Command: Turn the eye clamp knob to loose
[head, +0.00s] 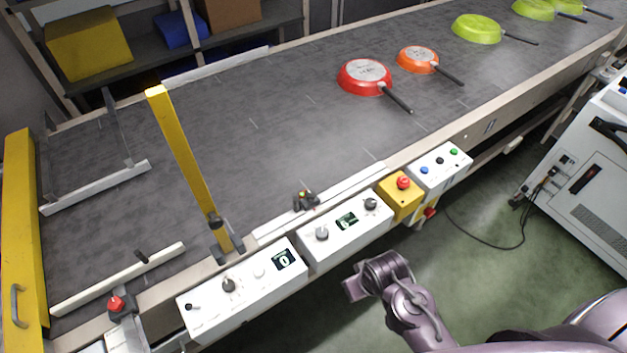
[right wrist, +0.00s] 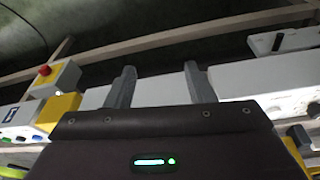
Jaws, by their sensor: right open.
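A small black clamp-like fitting with red and green spots (head: 306,200) sits on the conveyor's near rail; it may be the eye clamp, but its knob and setting are too small to read. Another dark fitting (head: 215,222) is on the yellow post. My right gripper (head: 356,286) is in front of the control boxes, apart from them and below the rail. In the right wrist view, its two grey fingers (right wrist: 157,87) stand apart with nothing between them, a white box behind. My left gripper is not in view.
White control boxes with knobs (head: 346,232) (head: 243,291) line the near edge. A yellow box with a red button (head: 403,189) and a button box (head: 439,168) follow to the right. Pans, including a red one (head: 365,77), lie on the belt (head: 240,160). The green floor in front is open.

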